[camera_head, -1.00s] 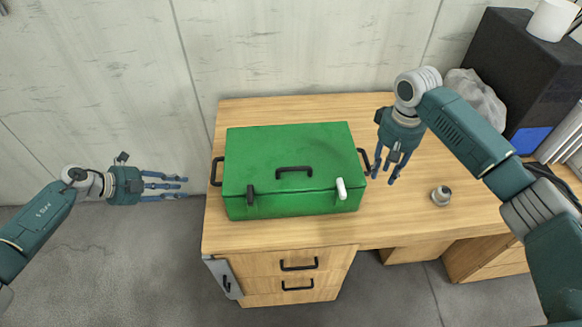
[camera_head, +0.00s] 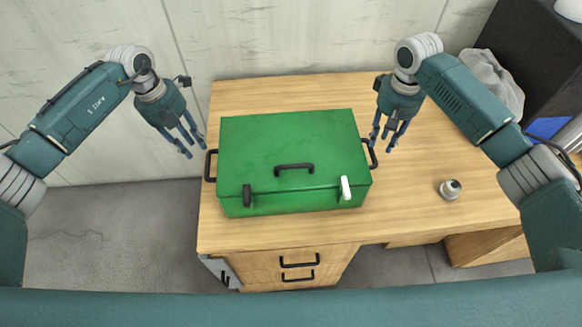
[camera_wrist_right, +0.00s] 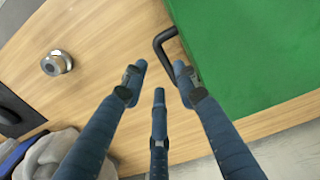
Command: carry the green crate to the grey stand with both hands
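The green crate (camera_head: 295,160) is a closed box on the wooden desk, with a black handle at each side, one on the lid, and one black and one white latch in front. My left gripper (camera_head: 188,146) is open and empty, above and beside the crate's left handle (camera_head: 210,166). My right gripper (camera_head: 386,140) is open beside the right handle (camera_head: 370,153). In the right wrist view its spread fingers (camera_wrist_right: 160,78) point at that handle (camera_wrist_right: 165,48) and hold nothing. The grey stand is not recognisable in these frames.
The wooden desk (camera_head: 420,205) has clear room right of the crate. A small round metal object (camera_head: 450,189) sits there. A black cabinet (camera_head: 525,70) and a grey bag (camera_head: 492,80) stand at the back right. A wall is behind the desk.

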